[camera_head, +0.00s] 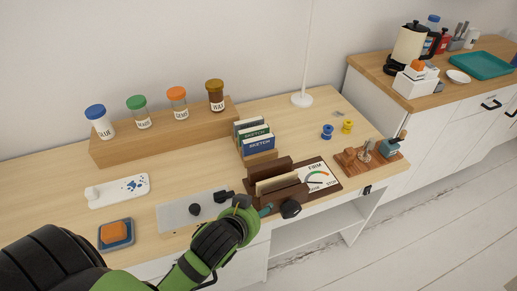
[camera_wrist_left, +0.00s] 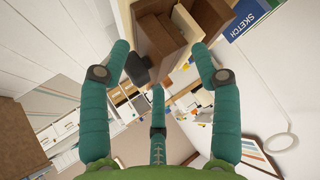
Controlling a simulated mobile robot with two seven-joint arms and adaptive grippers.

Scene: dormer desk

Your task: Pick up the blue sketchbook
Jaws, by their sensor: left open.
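The blue sketchbook (camera_head: 259,145) stands at the front of a small wooden rack (camera_head: 262,158), in front of a green sketchbook (camera_head: 254,133) and another behind it. Its blue cover with the word SKETCH also shows at the top right of the left wrist view (camera_wrist_left: 252,18). My left gripper (camera_head: 254,206) is open and empty near the desk's front edge, nearer to me than the sketchbook and apart from it. In the left wrist view its spread teal fingers (camera_wrist_left: 160,60) frame part of a brown wooden holder. My right gripper is not in view.
The dark brown holder (camera_head: 270,170) with a cream board stands between my left gripper and the sketchbook rack. A dial card (camera_head: 318,177) lies right of it. A jar shelf (camera_head: 165,133) stands at the back left. A grey panel with black knobs (camera_head: 178,214) lies left of the gripper.

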